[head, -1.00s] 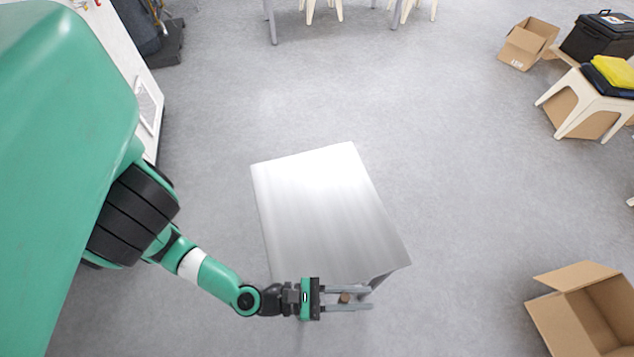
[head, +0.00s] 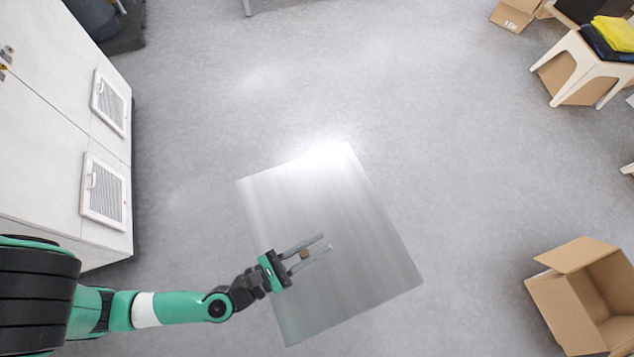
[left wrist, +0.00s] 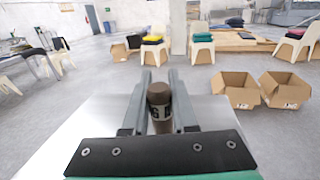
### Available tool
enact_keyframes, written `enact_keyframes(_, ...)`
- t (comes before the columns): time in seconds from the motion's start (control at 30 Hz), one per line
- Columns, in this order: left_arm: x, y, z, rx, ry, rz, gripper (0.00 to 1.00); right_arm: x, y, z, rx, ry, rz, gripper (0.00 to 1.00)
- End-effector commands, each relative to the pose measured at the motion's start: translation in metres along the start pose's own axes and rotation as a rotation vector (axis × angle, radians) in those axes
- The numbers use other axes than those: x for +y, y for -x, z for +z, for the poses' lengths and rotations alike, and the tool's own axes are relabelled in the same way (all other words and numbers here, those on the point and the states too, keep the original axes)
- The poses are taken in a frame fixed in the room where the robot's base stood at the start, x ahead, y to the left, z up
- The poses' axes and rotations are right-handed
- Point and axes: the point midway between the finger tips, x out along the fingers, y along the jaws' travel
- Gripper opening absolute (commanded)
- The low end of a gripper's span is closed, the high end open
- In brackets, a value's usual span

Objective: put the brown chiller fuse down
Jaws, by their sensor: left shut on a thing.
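The brown chiller fuse (head: 304,254) is a small brown cylinder between the two grey fingers of my left gripper (head: 312,249). In the left wrist view the fuse (left wrist: 160,108) stands roughly upright, with a pale marked band, and the fingers (left wrist: 160,90) are shut on it from both sides. In the head view the gripper and fuse are over the left-middle part of a silver metal tabletop (head: 365,235). I cannot tell the height of the fuse above the top. My right gripper is in neither view.
The tabletop around the gripper is bare. A white cabinet (head: 50,150) with vents stands at the left. An open cardboard box (head: 560,310) is on the floor at the right. A white stool (head: 575,70) with folded cloths is at the upper right.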

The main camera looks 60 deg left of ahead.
Motion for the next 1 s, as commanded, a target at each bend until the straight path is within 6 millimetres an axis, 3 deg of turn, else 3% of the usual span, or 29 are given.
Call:
enact_keyframes(0.5,0.073,-0.045,-0.046,-0.002,-0.005,0.017,0.00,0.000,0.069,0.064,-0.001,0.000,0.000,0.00)
enact_keyframes(0.6,0.087,-0.056,-0.073,0.001,-0.004,0.010,0.00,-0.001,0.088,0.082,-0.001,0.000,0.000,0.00)
enact_keyframes(0.73,0.099,-0.064,-0.087,0.003,-0.003,0.005,0.00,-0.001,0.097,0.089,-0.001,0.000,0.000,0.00)
enact_keyframes(1.0,0.105,-0.069,-0.094,0.004,-0.004,0.003,0.00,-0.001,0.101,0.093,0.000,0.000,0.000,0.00)
